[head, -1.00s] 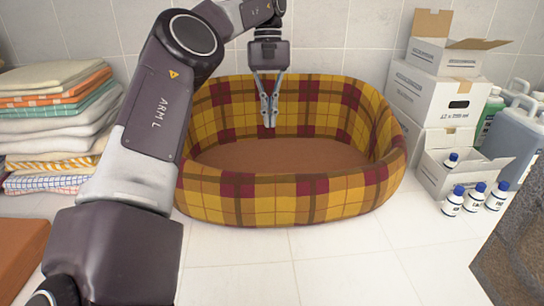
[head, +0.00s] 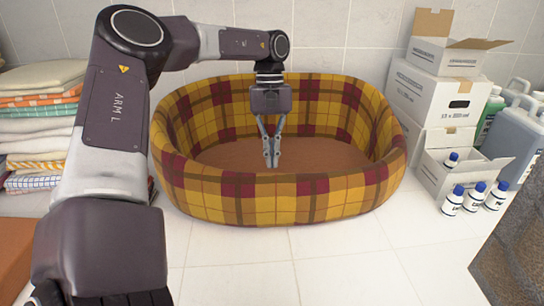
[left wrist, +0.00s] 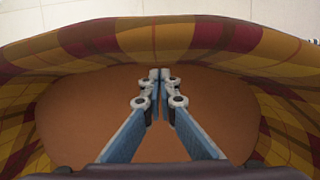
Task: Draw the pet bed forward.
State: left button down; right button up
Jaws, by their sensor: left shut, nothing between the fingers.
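The pet bed (head: 295,200) is an oval bed with yellow, brown and dark red plaid walls and a brown cushion floor. It stands on the tiled floor near the back wall in the head view. My left gripper (head: 271,163) is shut and empty, pointing down inside the bed's hollow, behind the front wall. In the left wrist view its fingertips (left wrist: 160,76) meet over the brown cushion, close to a plaid wall (left wrist: 165,38). I cannot tell whether the tips touch the cushion or wall. My right gripper is out of view.
Stacked folded towels (head: 42,110) lie left of the bed. White cartons (head: 432,95), small bottles (head: 475,195) and jugs (head: 515,145) stand close to its right. A dark rough block (head: 515,255) is at the lower right. The tiles in front are clear.

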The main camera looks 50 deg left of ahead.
pick_arm(q)
jog(key=shift+s+d, duration=0.4)
jog(key=shift+d, duration=0.1)
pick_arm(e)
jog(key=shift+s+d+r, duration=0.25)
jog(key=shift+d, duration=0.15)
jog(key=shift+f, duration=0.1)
